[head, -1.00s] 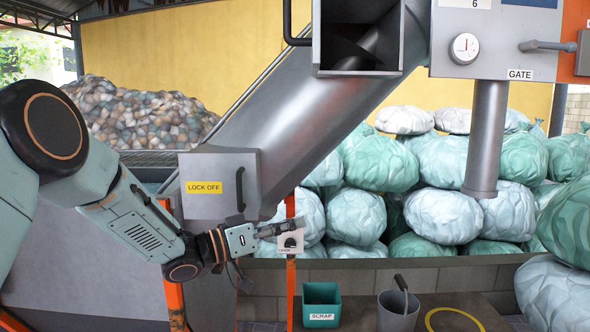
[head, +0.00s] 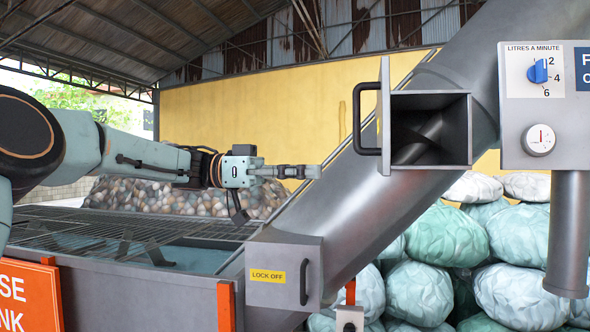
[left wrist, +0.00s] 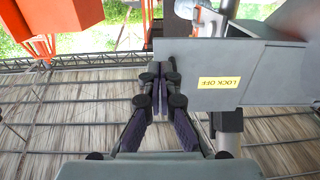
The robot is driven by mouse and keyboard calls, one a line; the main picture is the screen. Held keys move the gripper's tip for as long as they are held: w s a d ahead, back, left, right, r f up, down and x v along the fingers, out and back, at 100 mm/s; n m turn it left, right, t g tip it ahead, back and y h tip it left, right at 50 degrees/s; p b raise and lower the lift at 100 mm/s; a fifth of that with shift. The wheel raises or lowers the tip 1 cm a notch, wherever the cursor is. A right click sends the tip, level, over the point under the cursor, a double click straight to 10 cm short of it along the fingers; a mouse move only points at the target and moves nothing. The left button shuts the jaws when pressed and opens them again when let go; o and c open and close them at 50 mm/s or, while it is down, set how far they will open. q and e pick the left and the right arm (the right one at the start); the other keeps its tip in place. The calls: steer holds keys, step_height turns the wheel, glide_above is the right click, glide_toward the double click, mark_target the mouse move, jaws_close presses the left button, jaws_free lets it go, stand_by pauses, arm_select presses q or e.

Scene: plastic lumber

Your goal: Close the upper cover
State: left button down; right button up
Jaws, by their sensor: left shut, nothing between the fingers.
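The upper cover (head: 385,118) stands open, seen almost edge-on, at the left side of a square opening (head: 430,128) high on the sloping grey tube. Its black bar handle (head: 363,118) sticks out to the left. Inside the opening, a dark screw shows. My left gripper (head: 314,172) is shut and empty, pointing right. In the head view it appears left of and a little below the handle, with a gap between. The shut fingers also show in the left wrist view (left wrist: 160,88), where the cover cannot be made out. My right gripper is not in view.
A lower grey box labelled LOCK OFF (head: 285,272) with a handle sits on the tube below my gripper. A control panel (head: 545,105) with a blue knob and dial is at right. Pale green sacks (head: 448,238) are behind. A grated tank (head: 120,235) lies below my arm.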

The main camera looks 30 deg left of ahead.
arm_select(q)
steer(key=x, duration=0.9)
steer(key=shift+d+p, duration=0.3)
steer(key=shift+p, duration=0.15)
steer(key=shift+s+a, duration=0.1)
steer(key=shift+a, duration=0.1)
